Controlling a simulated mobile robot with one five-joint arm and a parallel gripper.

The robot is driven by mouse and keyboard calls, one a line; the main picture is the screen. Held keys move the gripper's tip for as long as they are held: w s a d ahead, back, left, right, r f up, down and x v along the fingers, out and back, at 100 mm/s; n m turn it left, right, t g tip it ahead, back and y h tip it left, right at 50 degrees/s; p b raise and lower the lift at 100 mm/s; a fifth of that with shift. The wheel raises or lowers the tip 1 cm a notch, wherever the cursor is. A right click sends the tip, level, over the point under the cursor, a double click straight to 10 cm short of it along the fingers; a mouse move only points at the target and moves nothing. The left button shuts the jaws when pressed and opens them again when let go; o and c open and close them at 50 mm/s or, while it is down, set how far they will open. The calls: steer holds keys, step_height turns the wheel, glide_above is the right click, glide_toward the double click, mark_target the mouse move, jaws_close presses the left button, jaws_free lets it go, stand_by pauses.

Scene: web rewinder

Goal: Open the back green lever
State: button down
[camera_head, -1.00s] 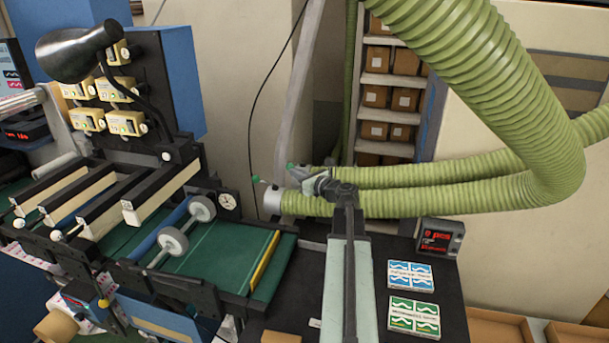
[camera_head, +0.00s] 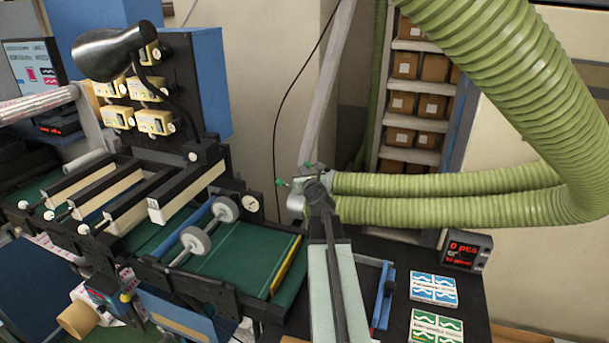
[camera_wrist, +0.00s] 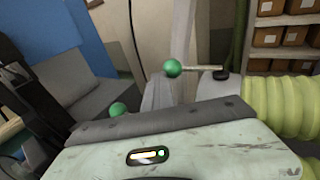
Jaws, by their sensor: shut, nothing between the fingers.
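Two small green ball-ended levers show at the ends of the green hoses. The back green lever (camera_head: 308,166) is just above my gripper (camera_head: 316,188) in the head view. The front green lever (camera_head: 281,183) is to its left. In the wrist view the back lever's ball (camera_wrist: 172,67) has a pale rod running right to a dark knob, beyond the grey front edge of my gripper. The front lever's ball (camera_wrist: 118,110) is partly hidden behind that edge. My gripper is shut and empty, close to the levers; I cannot tell whether it touches either.
Two green ribbed hoses (camera_head: 450,183) run right from the levers. A shelf of boxes (camera_head: 415,100) stands behind. The rewinder's green bed and rollers (camera_head: 225,208) lie left of my arm. A counter display (camera_head: 466,250) and label stacks (camera_head: 433,289) sit at right.

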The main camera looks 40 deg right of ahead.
steer(key=shift+x, duration=1.3)
steer(key=shift+w+d+r, duration=0.15)
steer(key=shift+w+d, duration=0.1)
steer(key=shift+w, duration=0.25)
stand_by(0.6)
